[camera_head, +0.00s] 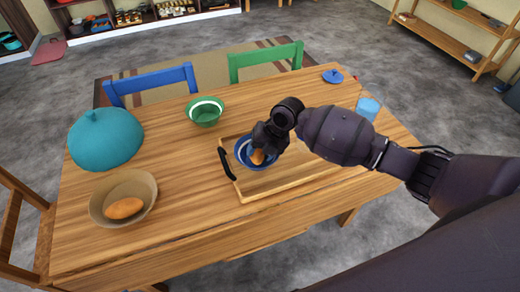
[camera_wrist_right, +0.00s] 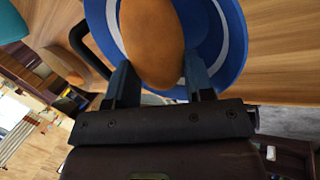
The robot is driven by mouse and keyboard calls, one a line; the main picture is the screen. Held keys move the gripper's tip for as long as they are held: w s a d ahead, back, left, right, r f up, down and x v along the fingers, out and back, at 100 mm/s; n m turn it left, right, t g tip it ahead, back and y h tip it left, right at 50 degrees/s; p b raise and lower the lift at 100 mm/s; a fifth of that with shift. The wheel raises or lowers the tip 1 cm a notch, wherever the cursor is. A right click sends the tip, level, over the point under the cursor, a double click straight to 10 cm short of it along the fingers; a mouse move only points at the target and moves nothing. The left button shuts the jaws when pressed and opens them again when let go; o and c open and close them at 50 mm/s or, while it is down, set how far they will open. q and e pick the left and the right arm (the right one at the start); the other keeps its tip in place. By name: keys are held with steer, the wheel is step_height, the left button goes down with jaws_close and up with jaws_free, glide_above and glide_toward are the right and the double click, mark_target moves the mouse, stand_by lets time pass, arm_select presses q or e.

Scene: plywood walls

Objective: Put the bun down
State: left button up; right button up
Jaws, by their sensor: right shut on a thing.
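The bun (camera_wrist_right: 150,40) is brown and oval. My right gripper (camera_wrist_right: 158,80) is shut on it, with one finger on each side. In the head view the bun (camera_head: 258,157) shows only in part below my right gripper (camera_head: 262,150). The bun is in or just over a blue bowl (camera_head: 243,160) with a white band, which also shows in the wrist view (camera_wrist_right: 232,45). I cannot tell whether the bun touches the bowl's bottom. The bowl stands on a wooden tray (camera_head: 285,180) with dark handles. My left gripper is not in view.
A second bun (camera_head: 124,208) lies in a tan bowl (camera_head: 143,190) at the left. A teal dome (camera_head: 105,138), a green bowl (camera_head: 204,112), a blue lid (camera_head: 332,76) and a glass (camera_head: 368,107) stand on the table. The table's front middle (camera_head: 190,215) is clear.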

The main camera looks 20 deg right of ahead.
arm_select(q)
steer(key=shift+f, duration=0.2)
arm_select(e)
steer(key=shift+f, duration=0.25)
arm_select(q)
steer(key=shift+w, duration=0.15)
arm_select(e)
steer(key=o, duration=0.6)
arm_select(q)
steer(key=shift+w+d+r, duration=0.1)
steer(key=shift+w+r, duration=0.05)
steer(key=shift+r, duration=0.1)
arm_select(e)
steer(key=shift+r+p, duration=0.3)
steer(key=shift+r, duration=0.35)
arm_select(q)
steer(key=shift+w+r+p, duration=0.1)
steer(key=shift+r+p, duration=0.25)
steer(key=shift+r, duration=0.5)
arm_select(e)
steer(key=shift+v, duration=5.95)
